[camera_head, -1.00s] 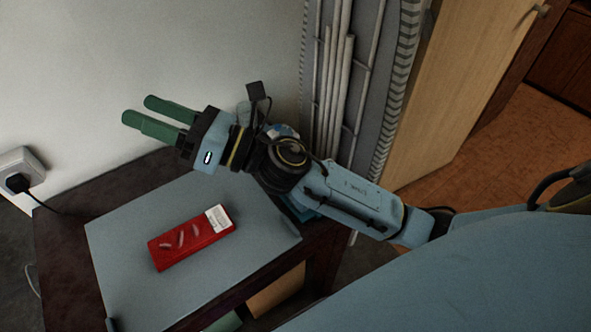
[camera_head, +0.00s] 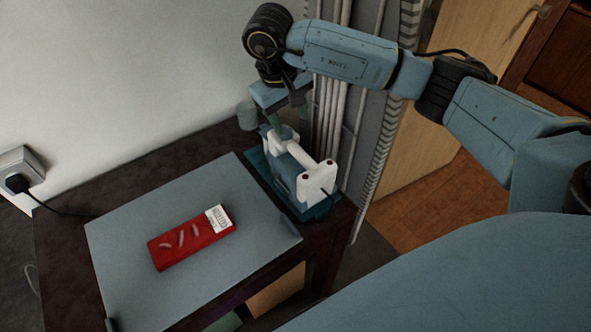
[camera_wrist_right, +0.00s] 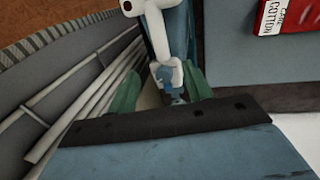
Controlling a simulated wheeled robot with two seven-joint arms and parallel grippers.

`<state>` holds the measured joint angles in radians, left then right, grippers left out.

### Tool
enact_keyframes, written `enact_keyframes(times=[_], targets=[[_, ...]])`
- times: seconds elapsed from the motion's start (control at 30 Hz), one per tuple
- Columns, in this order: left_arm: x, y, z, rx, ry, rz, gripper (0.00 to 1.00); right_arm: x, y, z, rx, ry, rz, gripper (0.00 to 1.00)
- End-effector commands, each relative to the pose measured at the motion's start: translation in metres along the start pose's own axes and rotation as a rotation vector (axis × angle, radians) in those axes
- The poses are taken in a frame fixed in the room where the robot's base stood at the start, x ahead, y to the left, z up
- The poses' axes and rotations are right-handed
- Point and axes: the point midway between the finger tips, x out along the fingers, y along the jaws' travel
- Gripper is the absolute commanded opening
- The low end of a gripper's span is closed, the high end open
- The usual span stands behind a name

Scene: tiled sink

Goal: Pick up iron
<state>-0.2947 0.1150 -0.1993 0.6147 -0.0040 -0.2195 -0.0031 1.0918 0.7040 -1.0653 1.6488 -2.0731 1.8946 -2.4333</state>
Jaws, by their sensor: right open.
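The iron (camera_head: 293,172), with a white handle and blue-grey body, stands on a teal base at the back right corner of the table. My right gripper (camera_head: 287,118) points down just above its far end, partly hidden by its own wrist. In the right wrist view the green fingers of this gripper (camera_wrist_right: 160,84) are apart. The white and blue iron (camera_wrist_right: 160,35) shows ahead of and between them. I cannot tell whether a finger touches it. My left gripper is not in view.
A red box (camera_head: 190,242) with a white label lies on the grey board (camera_head: 130,285) left of the iron. A pale green cup (camera_head: 247,116) stands close behind the iron. Pale pipes (camera_head: 328,115) rise close behind, and a wall socket (camera_head: 22,166) is at left.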

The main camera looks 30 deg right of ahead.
Motion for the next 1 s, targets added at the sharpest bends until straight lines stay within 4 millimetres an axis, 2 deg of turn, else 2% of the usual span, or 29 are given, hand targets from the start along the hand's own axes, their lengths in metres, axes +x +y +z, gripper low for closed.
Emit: enact_keyframes(times=[0.3, 0.57, 0.87, 1.0], targets=[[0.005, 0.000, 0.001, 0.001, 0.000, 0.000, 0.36, 0.059, 0.001, 0.002, 0.000, -0.007, 0.004, 0.50], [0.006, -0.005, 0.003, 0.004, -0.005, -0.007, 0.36, 0.081, 0.001, 0.002, 0.000, -0.004, 0.004, 0.50], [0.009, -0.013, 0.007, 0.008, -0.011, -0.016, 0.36, 0.122, -0.002, 0.010, 0.000, -0.006, 0.002, 0.50], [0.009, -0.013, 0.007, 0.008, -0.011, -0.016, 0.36, 0.129, -0.002, 0.009, -0.002, -0.004, 0.002, 0.50]])
